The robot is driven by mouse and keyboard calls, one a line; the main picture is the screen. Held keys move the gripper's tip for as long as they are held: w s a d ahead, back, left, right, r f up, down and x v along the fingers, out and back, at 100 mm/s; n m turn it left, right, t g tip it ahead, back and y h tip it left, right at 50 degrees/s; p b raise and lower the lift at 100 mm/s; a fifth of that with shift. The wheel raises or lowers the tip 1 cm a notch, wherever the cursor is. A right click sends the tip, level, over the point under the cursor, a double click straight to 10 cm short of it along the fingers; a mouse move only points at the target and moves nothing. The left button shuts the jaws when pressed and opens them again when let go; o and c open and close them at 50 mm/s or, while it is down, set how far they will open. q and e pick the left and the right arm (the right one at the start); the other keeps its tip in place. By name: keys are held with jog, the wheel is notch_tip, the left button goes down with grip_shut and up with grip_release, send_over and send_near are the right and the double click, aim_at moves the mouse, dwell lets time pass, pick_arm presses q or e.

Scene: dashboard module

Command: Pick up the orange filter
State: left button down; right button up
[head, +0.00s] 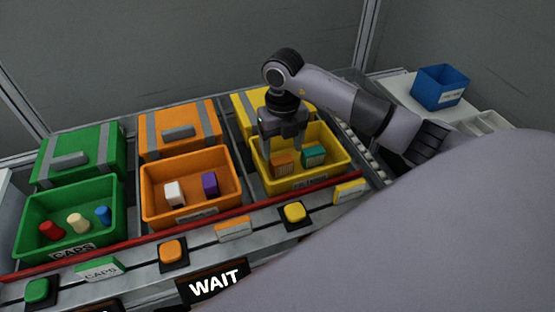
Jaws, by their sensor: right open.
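The orange filter (282,164) is a small orange block standing in the left part of the yellow bin (335,175). A teal block (313,155) stands beside it on the right in the same bin. My right gripper (282,147) points down into the yellow bin, its fingers open just above and around the top of the orange filter. Whether a finger touches the filter cannot be told. My left gripper is not in view.
An orange bin (154,214) holds a white and a purple piece. A green bin (30,250) holds several caps. A red rail (130,242) and coloured buttons run along the front. Closed lidded boxes stand behind. A blue box (440,87) stands at back right.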

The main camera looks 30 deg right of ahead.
aim_at(282, 159)
notch_tip(282, 159, down, 6)
jog(key=shift+w+r+p, duration=0.1)
jog(key=shift+r+p, duration=0.1)
jog(key=shift+p, duration=0.1)
jog(key=shift+d, duration=0.1)
jog(key=c, duration=0.7)
jog(key=shift+r, duration=0.1)
